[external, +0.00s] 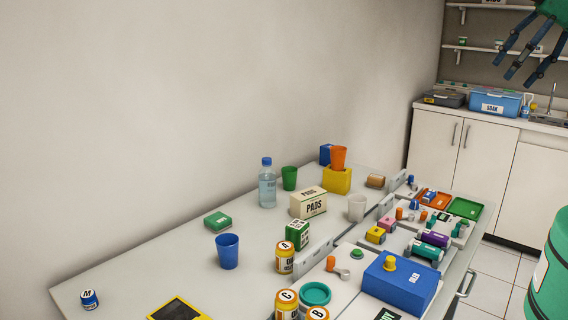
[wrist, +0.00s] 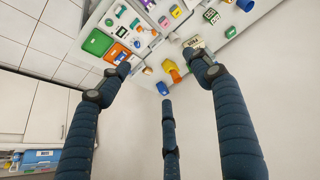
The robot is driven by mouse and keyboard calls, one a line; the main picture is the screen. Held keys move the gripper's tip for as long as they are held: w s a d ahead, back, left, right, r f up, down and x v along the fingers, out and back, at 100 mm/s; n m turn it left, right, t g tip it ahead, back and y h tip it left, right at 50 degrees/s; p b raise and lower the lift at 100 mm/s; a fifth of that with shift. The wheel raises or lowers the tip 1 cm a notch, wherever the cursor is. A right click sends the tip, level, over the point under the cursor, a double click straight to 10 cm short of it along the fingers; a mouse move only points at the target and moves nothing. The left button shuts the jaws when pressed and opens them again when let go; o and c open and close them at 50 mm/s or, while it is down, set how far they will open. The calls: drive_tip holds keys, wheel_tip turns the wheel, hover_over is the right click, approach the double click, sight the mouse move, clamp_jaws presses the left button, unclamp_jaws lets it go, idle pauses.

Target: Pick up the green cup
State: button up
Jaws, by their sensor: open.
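The green cup (external: 289,178) stands upright on the long counter in the external view, between the water bottle (external: 267,184) and the yellow box (external: 337,180). My gripper (external: 521,66) is at the top right of the external view, high up and far from the cup. Its fingers are spread and empty. In the wrist view my gripper (wrist: 165,85) shows three dark blue fingers, apart, with nothing between them. A small green shape beside the right finger there may be the cup; I cannot tell for sure.
An orange cup (external: 338,157) is in the yellow box. A PADS box (external: 308,203), white cup (external: 356,208) and blue cup (external: 227,250) stand nearby. Trays of small items and a large blue box (external: 400,281) crowd the right side. A wall runs behind the counter.

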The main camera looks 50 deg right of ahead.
drive_tip(key=shift+o, duration=0.2)
drive_tip(key=shift+w+r, duration=0.1)
drive_tip(key=m+g+h+p, duration=0.1)
drive_tip(key=m, duration=0.3)
hover_over(289, 173)
drive_tip(key=s, duration=0.3)
wheel_tip(289, 173, down, 34)
drive_tip(key=shift+d+r, duration=0.15)
drive_tip(key=shift+r, duration=0.05)
drive_tip(key=shift+d+b+x, duration=0.1)
drive_tip(key=shift+b+x, duration=0.1)
drive_tip(key=shift+x, duration=1.95)
drive_tip(key=shift+d+b+x, duration=0.15)
drive_tip(key=shift+b+x, duration=0.05)
drive_tip(key=shift+x, duration=1.9)
